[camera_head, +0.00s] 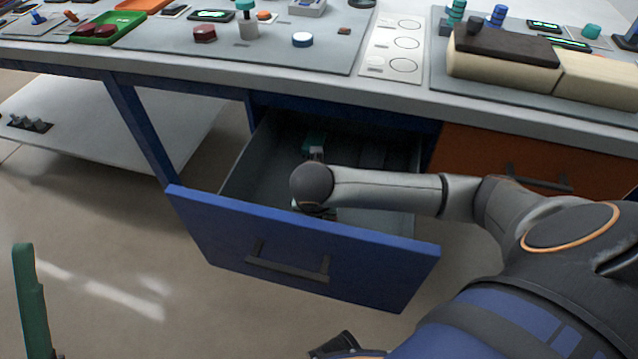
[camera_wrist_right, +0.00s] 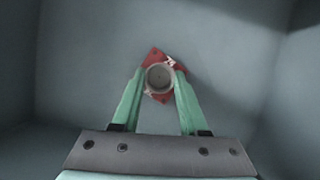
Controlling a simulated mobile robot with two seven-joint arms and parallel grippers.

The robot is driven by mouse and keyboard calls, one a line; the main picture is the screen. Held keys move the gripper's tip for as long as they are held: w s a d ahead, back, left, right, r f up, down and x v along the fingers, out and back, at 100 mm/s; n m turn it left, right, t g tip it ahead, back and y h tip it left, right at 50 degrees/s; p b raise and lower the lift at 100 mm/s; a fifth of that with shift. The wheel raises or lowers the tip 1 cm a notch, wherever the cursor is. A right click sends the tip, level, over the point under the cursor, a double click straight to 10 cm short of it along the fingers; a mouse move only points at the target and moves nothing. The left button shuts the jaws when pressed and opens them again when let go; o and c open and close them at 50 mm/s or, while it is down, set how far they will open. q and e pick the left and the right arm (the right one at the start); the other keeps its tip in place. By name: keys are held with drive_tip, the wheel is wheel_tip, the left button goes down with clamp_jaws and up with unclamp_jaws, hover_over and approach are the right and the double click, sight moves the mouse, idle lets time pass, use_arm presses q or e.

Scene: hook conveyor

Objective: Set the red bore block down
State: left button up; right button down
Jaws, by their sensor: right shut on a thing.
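The red bore block (camera_wrist_right: 155,56) shows in the right wrist view, a red diamond-shaped body with a round grey bore part and white marks. My right gripper (camera_wrist_right: 160,80) is shut on it, with a green finger on each side of the grey part. The block is inside the open blue drawer (camera_head: 300,240); I cannot tell whether it touches the drawer floor. In the head view my right arm hides the block. One green finger of my left gripper (camera_head: 30,300) shows at the lower left edge, away from the drawer; its other finger is not visible.
The drawer walls surround my right gripper, and the floor around the block looks clear. The table (camera_head: 200,78) above holds several small parts, a white panel (camera_head: 395,42) and a dark-topped beige block (camera_head: 500,72). A closed orange drawer (camera_head: 480,148) is to the right.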

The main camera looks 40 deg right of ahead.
use_arm(q)
drive_tip(key=shift+f, duration=0.15)
use_arm(e)
drive_tip(key=shift+f, duration=0.3)
drive_tip(key=shift+c, duration=2.2)
unclamp_jaws()
drive_tip(key=shift+r, duration=0.2)
drive_tip(key=shift+p+v, duration=0.55)
drive_tip(key=shift+v, duration=0.6)
drive_tip(key=shift+s+a+r, duration=0.1)
drive_tip(key=shift+a+r, duration=0.05)
drive_tip(key=shift+r, duration=0.4)
use_arm(q)
drive_tip(key=w+f+n+g+y+p, duration=0.1)
drive_tip(key=w+f+n+y, duration=0.2)
drive_tip(key=f, duration=0.3)
drive_tip(key=w+a+f+n+g+y+p, duration=0.1)
drive_tip(key=w+f+n+g+y, duration=0.1)
drive_tip(key=f+y, duration=0.4)
drive_tip(key=shift+w+a+f+n+p, duration=0.3)
drive_tip(key=shift+w+f+n, duration=0.2)
drive_tip(key=shift+w+n, duration=0.45)
use_arm(e)
drive_tip(key=v, duration=0.8)
drive_tip(key=shift+r, duration=0.15)
drive_tip(key=shift+s+a, duration=0.1)
drive_tip(key=shift+s, duration=0.05)
